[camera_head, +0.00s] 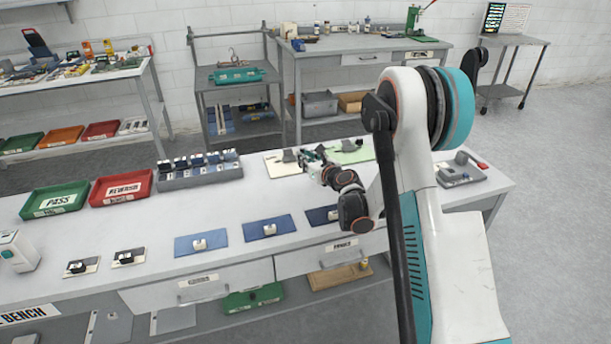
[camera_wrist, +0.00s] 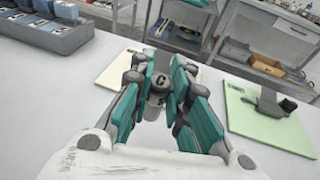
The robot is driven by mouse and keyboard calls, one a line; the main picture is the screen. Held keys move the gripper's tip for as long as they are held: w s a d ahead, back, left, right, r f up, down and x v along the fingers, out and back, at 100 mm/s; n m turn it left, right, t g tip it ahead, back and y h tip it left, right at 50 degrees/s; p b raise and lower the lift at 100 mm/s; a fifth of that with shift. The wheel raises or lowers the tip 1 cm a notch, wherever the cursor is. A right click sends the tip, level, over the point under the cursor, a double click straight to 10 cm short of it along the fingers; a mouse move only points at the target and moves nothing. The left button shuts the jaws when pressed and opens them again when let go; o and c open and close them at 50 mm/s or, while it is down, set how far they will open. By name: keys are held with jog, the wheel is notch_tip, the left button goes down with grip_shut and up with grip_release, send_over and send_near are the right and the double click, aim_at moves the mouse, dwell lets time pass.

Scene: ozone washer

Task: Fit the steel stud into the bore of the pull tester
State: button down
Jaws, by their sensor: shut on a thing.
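My gripper (camera_wrist: 160,84) is shut on a short grey cylinder marked C, which looks like the steel stud (camera_wrist: 156,100). The stud is between the teal fingers, above the white bench. In the head view my gripper (camera_head: 316,158) is between a cream board and a green board, and the stud cannot be made out. A dark grey fixture with a round end (camera_wrist: 267,104) stands on the green board (camera_wrist: 250,124), right of my gripper and apart from it. I cannot tell whether it is the pull tester; no bore shows clearly.
The cream board (camera_head: 273,168) bears a small grey part (camera_head: 288,156). A grey device with a red handle (camera_head: 460,172) is at the bench's right end. A grey rack (camera_head: 200,177), red tray (camera_head: 122,187) and green tray (camera_head: 55,200) are left. Blue mats line the front.

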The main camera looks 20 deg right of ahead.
jog(key=shift+f+b, duration=0.8)
jog(key=shift+f, duration=1.55)
jog(key=shift+f, duration=0.15)
jog(key=c, duration=1.5)
grip_release()
jog(key=shift+c, duration=0.2)
